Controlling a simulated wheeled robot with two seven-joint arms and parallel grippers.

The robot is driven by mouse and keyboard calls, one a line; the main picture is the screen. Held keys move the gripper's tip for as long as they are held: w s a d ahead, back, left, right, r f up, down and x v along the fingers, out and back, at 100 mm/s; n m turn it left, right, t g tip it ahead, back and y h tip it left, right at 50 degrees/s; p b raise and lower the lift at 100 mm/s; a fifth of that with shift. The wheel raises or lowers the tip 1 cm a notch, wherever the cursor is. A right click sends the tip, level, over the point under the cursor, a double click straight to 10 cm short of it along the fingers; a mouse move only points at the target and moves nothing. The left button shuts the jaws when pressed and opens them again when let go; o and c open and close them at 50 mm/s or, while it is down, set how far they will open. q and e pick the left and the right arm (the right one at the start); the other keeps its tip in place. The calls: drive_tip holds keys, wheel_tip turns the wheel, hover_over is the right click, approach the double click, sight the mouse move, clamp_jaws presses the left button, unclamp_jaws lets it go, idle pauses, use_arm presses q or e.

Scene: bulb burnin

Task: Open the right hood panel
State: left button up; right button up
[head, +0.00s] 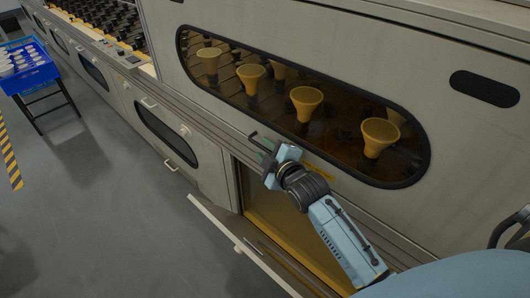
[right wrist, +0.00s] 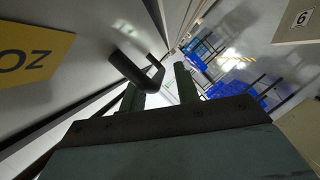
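The hood panel (head: 330,45) is a large light-grey panel with a long rounded window (head: 330,120); several yellow funnel-shaped bulbs show behind the glass. It looks closed. A dark bar handle (head: 254,138) sticks out near the panel's lower edge, left of my right gripper (head: 262,151). In the right wrist view the handle (right wrist: 130,68) is just ahead of the fingers, its bent end in line with the gap. The fingers (right wrist: 159,90) stand apart, and I see nothing clamped between them. Whether they touch the handle I cannot tell. My left gripper is out of view.
Below the hood, a lower compartment (head: 285,230) stands open, its pale door (head: 235,238) swung out over the floor. A blue crate (head: 28,68) of pale items stands on a rack at the far left. The grey floor (head: 110,190) between is clear.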

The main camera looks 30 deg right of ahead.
drive_tip(key=shift+w, duration=0.2)
clamp_jaws()
drive_tip(key=shift+a, duration=0.1)
